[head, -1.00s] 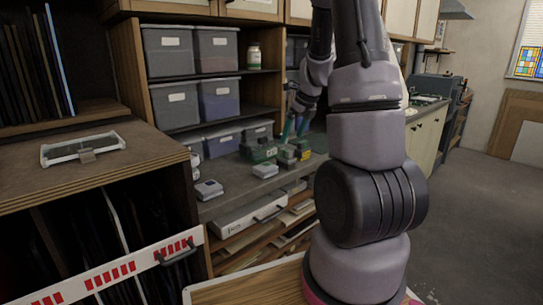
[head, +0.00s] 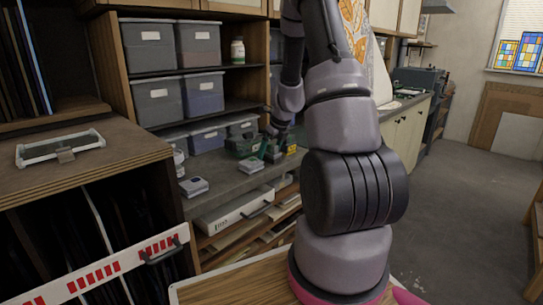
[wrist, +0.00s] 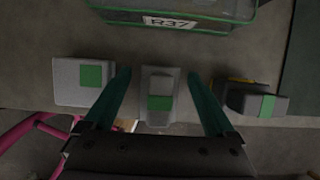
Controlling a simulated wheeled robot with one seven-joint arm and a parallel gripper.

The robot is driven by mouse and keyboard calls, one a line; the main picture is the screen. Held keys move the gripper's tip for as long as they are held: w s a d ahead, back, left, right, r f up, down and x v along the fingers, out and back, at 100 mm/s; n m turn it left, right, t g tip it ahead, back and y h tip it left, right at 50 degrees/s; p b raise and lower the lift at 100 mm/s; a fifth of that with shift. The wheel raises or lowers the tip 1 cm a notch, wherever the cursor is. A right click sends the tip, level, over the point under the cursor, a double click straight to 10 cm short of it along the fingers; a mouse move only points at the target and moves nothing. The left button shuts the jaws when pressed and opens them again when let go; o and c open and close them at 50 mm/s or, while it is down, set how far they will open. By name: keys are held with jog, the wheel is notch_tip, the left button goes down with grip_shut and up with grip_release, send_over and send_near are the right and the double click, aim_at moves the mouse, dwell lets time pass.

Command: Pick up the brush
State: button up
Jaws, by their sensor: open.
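I see no clearly bristled brush; which item is the brush is hard to tell. In the wrist view a small grey block with a narrower raised part and a green patch (wrist: 159,86) lies between my open fingers, apart from both. My gripper (wrist: 160,84) has two teal fingers, one on each side of it. In the head view my gripper (head: 274,132) is low over the counter by the green box, its fingertips hard to make out. A light grey block with a green square (wrist: 76,80) lies left of the fingers. A darker block with a green band (wrist: 254,100) lies right.
A green box labelled R37 (wrist: 178,20) stands just beyond the blocks. Another small grey block (head: 193,187) lies on the counter (head: 222,178) further left. Grey lidded bins (head: 152,100) fill the shelves behind. The counter's front edge is close to the blocks.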

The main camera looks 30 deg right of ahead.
aim_at(269, 144)
jog(key=shift+c, duration=0.3)
grip_shut()
jog(key=shift+r, duration=5.1)
